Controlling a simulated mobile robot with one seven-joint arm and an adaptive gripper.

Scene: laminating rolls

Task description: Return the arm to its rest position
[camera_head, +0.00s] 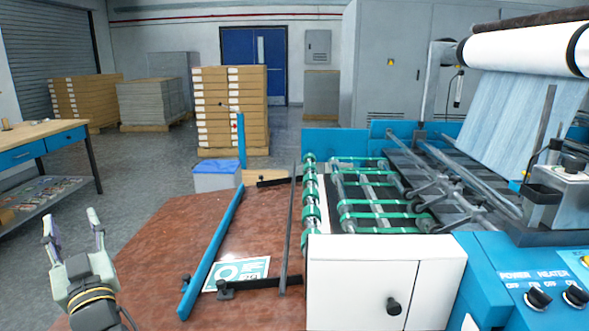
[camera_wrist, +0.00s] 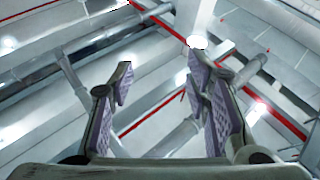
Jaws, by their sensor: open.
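My gripper (camera_head: 73,232) is at the lower left of the head view, beside the left edge of the reddish-brown table (camera_head: 150,250). Its two fingers point up and stand apart, with nothing between them. In the wrist view the open fingers (camera_wrist: 165,95) show purple pads, and the camera looks up at the ceiling with its beams and red pipes. The rest of my arm is mostly out of view.
The laminating machine (camera_head: 385,270) fills the right side, with a white roll (camera_head: 525,48) above. A blue bar (camera_head: 212,250) and a printed sheet (camera_head: 238,272) lie on the table. A wooden workbench (camera_head: 30,130) stands at left. Stacked boxes (camera_head: 230,105) stand behind.

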